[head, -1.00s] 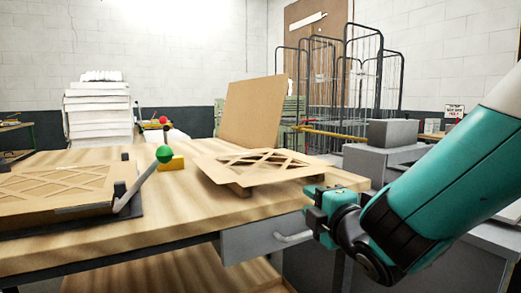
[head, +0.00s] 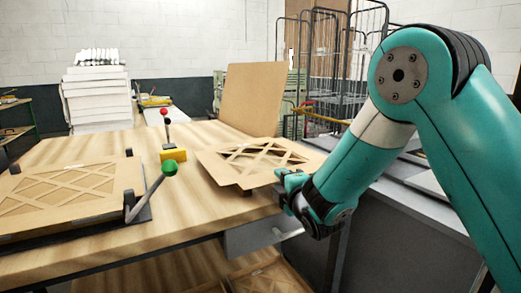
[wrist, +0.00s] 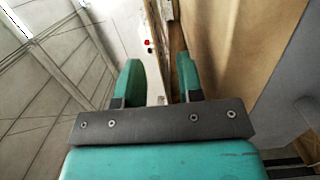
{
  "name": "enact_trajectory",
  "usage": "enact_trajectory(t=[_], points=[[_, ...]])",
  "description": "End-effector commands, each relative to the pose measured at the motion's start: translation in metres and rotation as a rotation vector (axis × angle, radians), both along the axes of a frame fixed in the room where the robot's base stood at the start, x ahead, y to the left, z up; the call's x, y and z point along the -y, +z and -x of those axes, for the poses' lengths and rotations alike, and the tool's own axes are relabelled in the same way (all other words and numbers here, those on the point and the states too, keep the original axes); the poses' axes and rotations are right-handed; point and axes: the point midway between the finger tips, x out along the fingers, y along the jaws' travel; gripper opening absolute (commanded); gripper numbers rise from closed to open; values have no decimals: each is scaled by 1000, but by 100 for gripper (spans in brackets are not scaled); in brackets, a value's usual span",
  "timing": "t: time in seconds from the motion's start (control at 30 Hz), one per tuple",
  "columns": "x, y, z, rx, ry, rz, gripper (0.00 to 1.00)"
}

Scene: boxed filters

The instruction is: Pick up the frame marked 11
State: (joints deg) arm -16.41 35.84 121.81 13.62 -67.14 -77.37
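A cardboard frame with a lattice (head: 228,163) lies on the right part of the wooden bench, its near corner raised on something. A second lattice frame (head: 85,187) lies on a dark fixture at the left. I cannot read the number 11 on any of them. My gripper (head: 284,182) is at the near right edge of the right frame, partly hidden by my arm. In the wrist view its two teal fingers (wrist: 158,78) stand apart, with no clear grip on anything. Whether the frame's edge lies between them is unclear.
A lever with a green knob (head: 170,168) stands by the left fixture. A red-knobbed lever (head: 165,117) on a yellow block is farther back. An upright cardboard panel (head: 252,97) stands behind the right frame. More lattice cardboard (head: 270,278) lies below the bench.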

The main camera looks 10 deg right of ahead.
Motion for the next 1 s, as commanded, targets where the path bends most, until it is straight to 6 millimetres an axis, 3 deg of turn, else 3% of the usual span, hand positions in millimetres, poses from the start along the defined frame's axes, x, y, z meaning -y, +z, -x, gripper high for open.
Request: enact_trajectory(t=[0.3,0.33,0.47,0.5,0.83,1.0], points=[[-2,-1,-9,-1,1,1,34],[-2,-1,-9,-1,1,1,32],[-2,-1,-9,-1,1,1,2],[-2,-1,-9,-1,1,1,0],[-2,0,-9,-1,1,1,0],[-2,10,-9,1,0,1,0]])
